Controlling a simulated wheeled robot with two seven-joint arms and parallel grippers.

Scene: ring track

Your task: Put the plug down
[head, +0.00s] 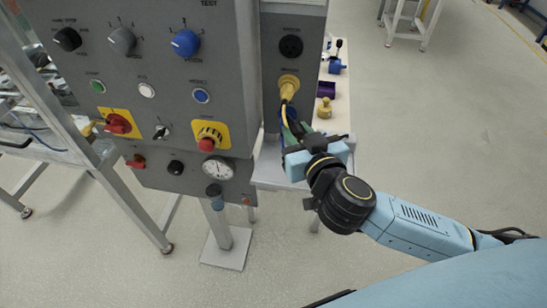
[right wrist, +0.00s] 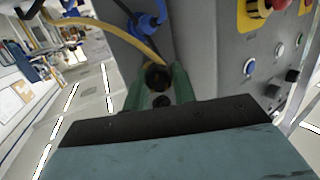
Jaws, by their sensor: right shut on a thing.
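My right gripper (head: 287,132) is in front of the lower end of the narrow right-hand panel in the head view. In the right wrist view its green fingers (right wrist: 168,88) are shut on a dark, round-ended plug (right wrist: 157,77). A yellow cable (right wrist: 122,32) runs from around the plug toward the upper left. In the head view the cable (head: 285,106) hangs from a yellow fitting (head: 289,83) on the panel down to the gripper. The plug is mostly hidden there by the gripper. My left gripper is not in view.
A grey control panel (head: 150,85) with knobs, buttons and a gauge (head: 218,168) stands at left. A black socket (head: 291,46) is above the yellow fitting. A pale bench (head: 337,112) behind bears a purple bin (head: 326,90) and a yellow part (head: 324,108). Open floor lies right.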

